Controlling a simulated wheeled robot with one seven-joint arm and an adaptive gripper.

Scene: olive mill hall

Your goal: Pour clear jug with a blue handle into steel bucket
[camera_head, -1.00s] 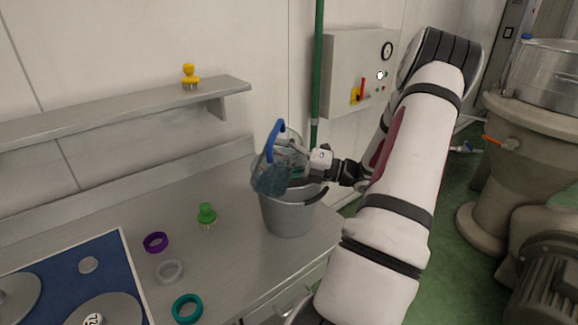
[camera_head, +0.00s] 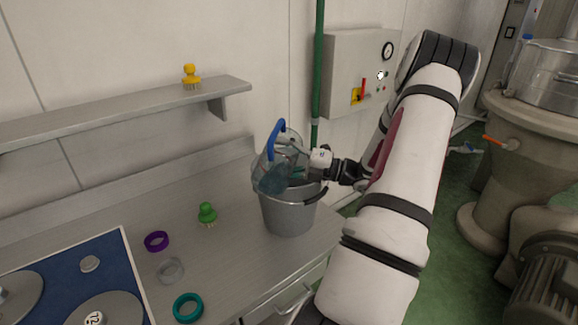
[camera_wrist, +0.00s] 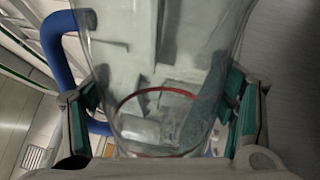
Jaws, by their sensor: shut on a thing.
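The clear jug with a blue handle (camera_head: 271,178) is tilted over the mouth of the steel bucket (camera_head: 289,213), its handle up at the back. Bluish contents show in its low part. My gripper (camera_head: 306,165) is shut on the jug from the right. In the wrist view the jug (camera_wrist: 160,60) fills the middle between the green-padded fingers of my gripper (camera_wrist: 165,108), with the blue handle at left. The bucket stands upright on the counter near its right end. Its inside is mostly hidden by the jug.
On the counter (camera_head: 232,250) are a green brush (camera_head: 207,213), a purple ring (camera_head: 156,241), a clear ring (camera_head: 170,270) and a teal ring (camera_head: 187,307). A blue mat (camera_head: 70,270) holds metal discs. A shelf (camera_head: 120,112) with a yellow brush (camera_head: 191,75) runs along the wall.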

